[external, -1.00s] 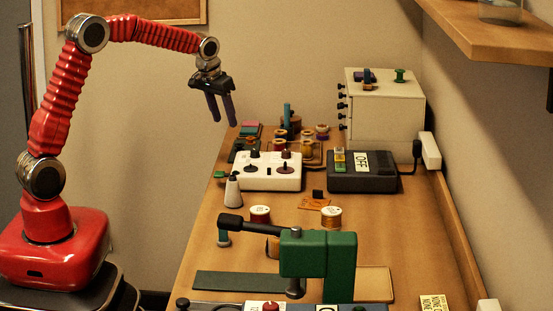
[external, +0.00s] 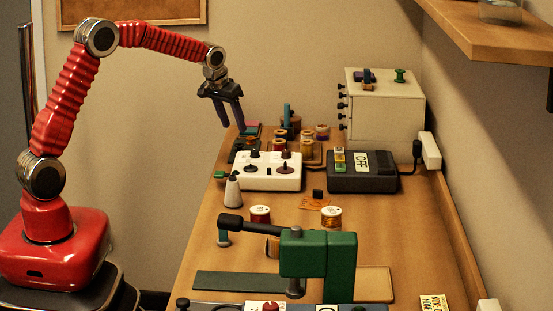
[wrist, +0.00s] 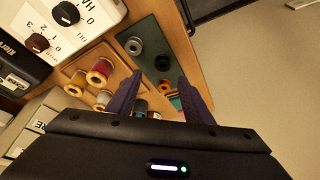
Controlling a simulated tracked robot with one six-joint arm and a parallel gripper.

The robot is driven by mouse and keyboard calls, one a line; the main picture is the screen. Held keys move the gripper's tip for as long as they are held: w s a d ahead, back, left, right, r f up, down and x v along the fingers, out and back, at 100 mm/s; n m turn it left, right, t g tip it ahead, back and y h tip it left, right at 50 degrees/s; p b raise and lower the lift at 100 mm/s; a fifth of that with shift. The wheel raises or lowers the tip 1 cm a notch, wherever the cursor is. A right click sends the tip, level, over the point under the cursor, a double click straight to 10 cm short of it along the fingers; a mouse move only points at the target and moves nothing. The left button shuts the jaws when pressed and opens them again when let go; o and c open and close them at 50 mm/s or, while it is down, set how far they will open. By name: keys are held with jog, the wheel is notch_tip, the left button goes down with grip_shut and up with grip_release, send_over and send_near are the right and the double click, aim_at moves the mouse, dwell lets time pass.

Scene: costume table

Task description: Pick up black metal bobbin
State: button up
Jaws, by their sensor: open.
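The black bobbin (wrist: 162,62) is a small dark ring lying on a dark green mat (wrist: 150,28) in the wrist view. A grey bobbin (wrist: 133,45) and an orange one (wrist: 164,86) lie on the same mat. My gripper (wrist: 160,75) is open and empty, its two dark fingers pointing toward the mat, and the black bobbin shows just past the fingertips, between their lines. In the external view my gripper (external: 234,127) hangs above the far left of the table, apart from it. The black bobbin is too small to make out there.
A wooden tray (wrist: 75,65) of thread spools sits beside the mat. A white box with dials (external: 267,171) stands on its near side. A dark box marked OFF (external: 362,172) and a drawer cabinet (external: 387,115) stand to the right. The table edge is close to the mat.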

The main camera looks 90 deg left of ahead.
aim_at(238, 146)
jog(key=shift+x, duration=1.45)
jog(key=shift+s+x, duration=0.15)
jog(key=shift+x, duration=1.15)
jog(key=shift+s+x, duration=0.1)
jog(key=shift+x, duration=1.25)
jog(key=shift+a, duration=0.1)
jog(key=c, duration=1.1)
jog(key=shift+r, duration=0.15)
notch_tip(238, 146, up, 10)
